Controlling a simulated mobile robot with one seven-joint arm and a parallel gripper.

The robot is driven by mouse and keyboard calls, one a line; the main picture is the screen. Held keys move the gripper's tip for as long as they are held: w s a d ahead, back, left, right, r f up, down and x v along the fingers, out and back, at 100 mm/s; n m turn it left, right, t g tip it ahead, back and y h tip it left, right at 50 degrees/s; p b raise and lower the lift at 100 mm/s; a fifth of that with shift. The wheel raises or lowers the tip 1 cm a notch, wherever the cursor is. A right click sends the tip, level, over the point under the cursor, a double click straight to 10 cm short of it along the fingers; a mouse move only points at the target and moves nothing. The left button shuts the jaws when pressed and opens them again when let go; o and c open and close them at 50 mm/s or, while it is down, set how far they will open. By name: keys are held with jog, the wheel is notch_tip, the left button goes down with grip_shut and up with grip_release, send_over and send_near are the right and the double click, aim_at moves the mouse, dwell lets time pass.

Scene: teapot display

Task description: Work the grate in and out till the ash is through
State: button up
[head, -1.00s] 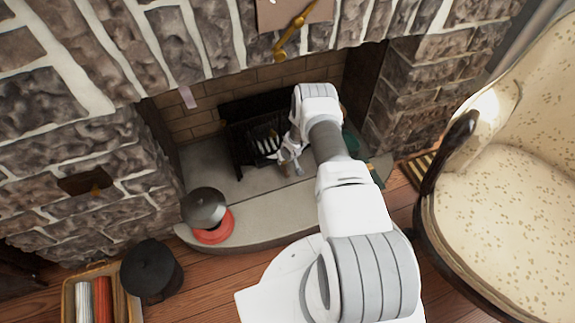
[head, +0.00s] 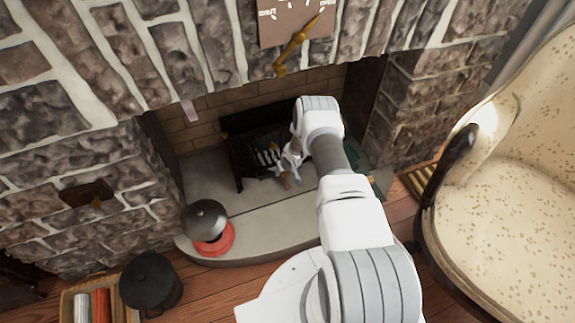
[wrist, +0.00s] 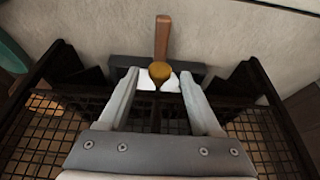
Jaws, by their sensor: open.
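The black grate basket (head: 240,160) stands inside the fireplace, with pale bars showing at its front. In the wrist view its black mesh (wrist: 40,130) spreads on both sides below my fingers. A brass knob (wrist: 160,71) with a brown handle (wrist: 162,38) beyond it shows between my fingertips. My gripper (wrist: 160,88) is open, one finger on each side of the knob; I cannot tell whether either touches it. In the head view my gripper (head: 288,168) is at the front right of the grate, partly hidden by my arm. I cannot make out ash for certain.
A dark lidded pot on a red base (head: 212,243) stands on the left of the pale stone hearth (head: 270,225). A black pot (head: 152,280) and a box of rolls (head: 68,306) are on the floor, front left. A cream armchair (head: 510,210) blocks the right.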

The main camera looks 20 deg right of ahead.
jog(key=p+v, duration=0.7)
jog(key=v, duration=1)
jog(key=shift+w, duration=0.1)
